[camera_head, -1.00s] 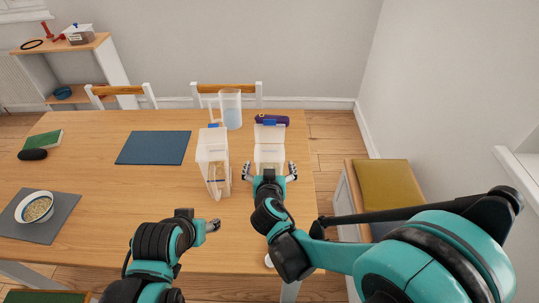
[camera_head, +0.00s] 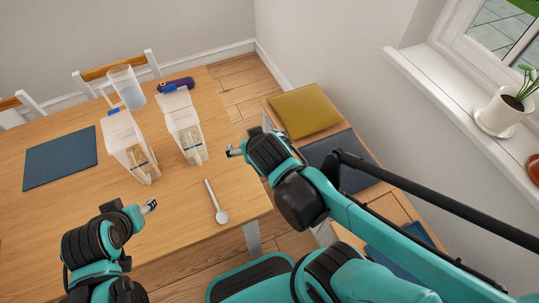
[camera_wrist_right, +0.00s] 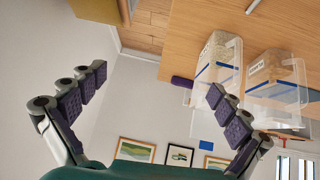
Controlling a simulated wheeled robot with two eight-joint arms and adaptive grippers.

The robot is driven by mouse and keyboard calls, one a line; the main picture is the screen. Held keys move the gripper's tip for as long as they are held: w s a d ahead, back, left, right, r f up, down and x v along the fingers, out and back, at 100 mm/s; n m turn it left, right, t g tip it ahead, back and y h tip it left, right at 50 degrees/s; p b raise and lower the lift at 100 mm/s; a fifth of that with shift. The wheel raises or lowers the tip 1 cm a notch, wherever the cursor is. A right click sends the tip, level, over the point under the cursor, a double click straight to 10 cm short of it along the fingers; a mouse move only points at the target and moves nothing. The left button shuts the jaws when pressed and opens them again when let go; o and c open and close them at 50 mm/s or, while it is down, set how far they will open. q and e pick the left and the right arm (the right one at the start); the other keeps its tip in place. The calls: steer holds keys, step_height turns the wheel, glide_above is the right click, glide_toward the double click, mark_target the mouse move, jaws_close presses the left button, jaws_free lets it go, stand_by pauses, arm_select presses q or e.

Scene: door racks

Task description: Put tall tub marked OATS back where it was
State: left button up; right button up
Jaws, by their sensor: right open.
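Two tall clear tubs with pale contents stand upright on the table: the left tub (camera_head: 130,148) and the right tub (camera_head: 186,130). In the right wrist view the right tub (camera_wrist_right: 216,62) and left tub (camera_wrist_right: 274,78) carry small labels, too small to read surely, so I cannot tell which is OATS.
A white spoon (camera_head: 216,203) lies in front of the right tub. A blue mat (camera_head: 60,158) lies left. A bench with a yellow cushion (camera_head: 306,110) is right of the table.

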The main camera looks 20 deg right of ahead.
steer(key=s+d+g+y, duration=0.1)
steer(key=s+d, duration=0.1)
steer(key=s, duration=0.5)
steer(key=shift+r, duration=0.1)
stand_by(0.9)
